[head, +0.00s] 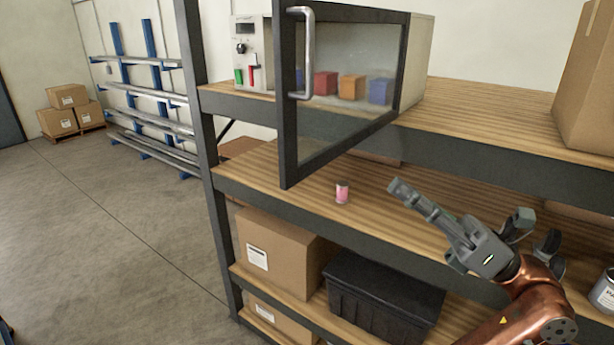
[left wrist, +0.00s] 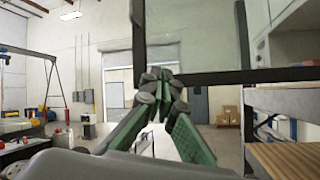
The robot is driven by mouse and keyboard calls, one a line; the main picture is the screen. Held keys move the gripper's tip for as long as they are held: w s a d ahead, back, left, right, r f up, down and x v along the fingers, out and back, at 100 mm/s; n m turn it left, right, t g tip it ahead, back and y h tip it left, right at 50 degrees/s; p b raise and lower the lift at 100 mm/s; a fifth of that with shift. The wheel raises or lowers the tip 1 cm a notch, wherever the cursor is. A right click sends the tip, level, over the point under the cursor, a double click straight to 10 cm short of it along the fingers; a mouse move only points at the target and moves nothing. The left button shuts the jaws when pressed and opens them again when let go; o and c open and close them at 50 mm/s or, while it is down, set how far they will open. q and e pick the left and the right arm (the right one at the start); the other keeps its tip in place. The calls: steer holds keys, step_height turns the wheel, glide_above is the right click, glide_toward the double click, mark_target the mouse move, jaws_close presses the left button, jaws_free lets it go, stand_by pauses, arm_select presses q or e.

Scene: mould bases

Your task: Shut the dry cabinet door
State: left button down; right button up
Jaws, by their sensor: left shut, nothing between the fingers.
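The dry cabinet (head: 418,55) stands on the upper shelf. Its glazed, dark-framed door (head: 287,120) stands wide open, swung out from the right side past the shelf front. The metal handle (head: 302,55) is on the free left edge. My left gripper (head: 398,187) is shut and empty, pointing left, right of and below the door, not visibly touching it. In the left wrist view its shut fingertips (left wrist: 160,80) overlap the lower left corner of the door frame (left wrist: 230,77). Two finger ends of my right gripper (head: 534,232) show apart behind my left wrist; its rest is hidden.
Red, orange and blue boxes (head: 351,87) show through the door glass. A small pink-labelled container (head: 342,192) stands on the middle shelf. A large carton (head: 585,85) stands right of the cabinet. A black crate (head: 385,298) and cartons (head: 272,252) sit lower.

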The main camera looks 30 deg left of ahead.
arm_select(q)
steer(key=s+r+t+h, duration=0.3)
steer(key=s+t+h, duration=0.2)
steer(key=s, duration=0.4)
steer(key=p, duration=0.3)
glide_toward(290, 176)
steer(key=shift+n+t+h, duration=0.3)
steer(key=a, duration=0.7)
steer(key=shift+w+r, duration=0.15)
steer(key=shift+r, duration=0.15)
steer(key=shift+d, duration=0.1)
